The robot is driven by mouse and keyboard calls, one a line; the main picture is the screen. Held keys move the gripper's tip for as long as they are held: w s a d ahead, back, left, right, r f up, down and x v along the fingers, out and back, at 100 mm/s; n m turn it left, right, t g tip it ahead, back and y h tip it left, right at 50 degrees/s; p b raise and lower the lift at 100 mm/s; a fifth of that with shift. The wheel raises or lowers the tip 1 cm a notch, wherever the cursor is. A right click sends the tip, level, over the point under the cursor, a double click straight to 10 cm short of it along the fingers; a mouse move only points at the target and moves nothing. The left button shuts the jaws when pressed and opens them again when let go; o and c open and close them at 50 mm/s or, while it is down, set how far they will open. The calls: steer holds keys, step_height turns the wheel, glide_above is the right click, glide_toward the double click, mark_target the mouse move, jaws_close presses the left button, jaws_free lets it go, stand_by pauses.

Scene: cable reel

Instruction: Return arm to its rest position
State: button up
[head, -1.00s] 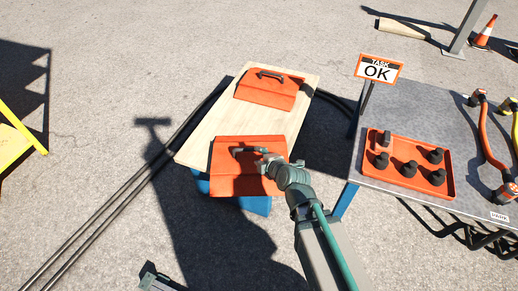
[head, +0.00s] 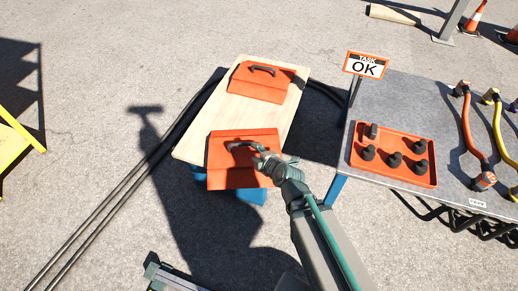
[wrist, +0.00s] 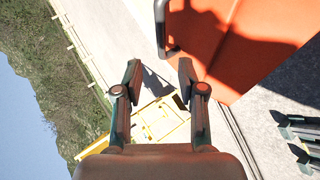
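My gripper (head: 262,156) is over the right part of the nearer orange toolbox (head: 222,173) in the head view, close to its dark handle. In the wrist view, the two fingers of my gripper (wrist: 158,76) stand apart with nothing held between them. The toolbox (wrist: 235,50) fills the upper right there, and its handle (wrist: 163,28) is just beyond the fingertips. The head view does not show clearly how far the gripper is above the toolbox.
A second orange toolbox (head: 262,86) lies on the wooden board (head: 213,115). Open ground lies left.

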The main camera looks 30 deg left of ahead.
steer(key=s+d+f+m+g+h, duration=0.3)
steer(key=s+d+f+m+g, duration=0.2)
steer(key=s+f+m, duration=0.25)
steer(key=s+d+f+m+g+h, duration=0.2)
steer(key=d+f+m, duration=0.1)
steer(key=d+f, duration=0.3)
steer(key=s+d+f+m+g+h, duration=0.2)
steer(key=s+d+f+m+h, duration=0.1)
steer(key=d, duration=0.5)
steer(key=s+d+f+m+g+h, duration=0.1)
steer(key=s+d+f+m+g, duration=0.15)
steer(key=s+d+m, duration=0.55)
steer(key=s+d+f+m+g+h, duration=0.1)
steer(key=s+d+g, duration=0.35)
steer(key=d, duration=0.75)
steer(key=s+d+f+m+g, duration=0.1)
steer(key=s+d+m+g, duration=0.2)
steer(key=s+d+m, duration=0.5)
steer(key=w+d+r+n+t+p, duration=0.1)
steer(key=w+r+t+p, duration=0.2)
steer(key=r+p, duration=0.5)
steer(key=w+r+n+t+p, duration=0.2)
steer(key=w+r+p, duration=0.3)
steer(key=p, duration=1.2)
step_height(320, 180, up, 3)
steer(key=shift+w+d+f+t+p, duration=0.1)
steer(key=shift+w+d+t+p, duration=0.25)
steer(key=shift+t, duration=0.25)
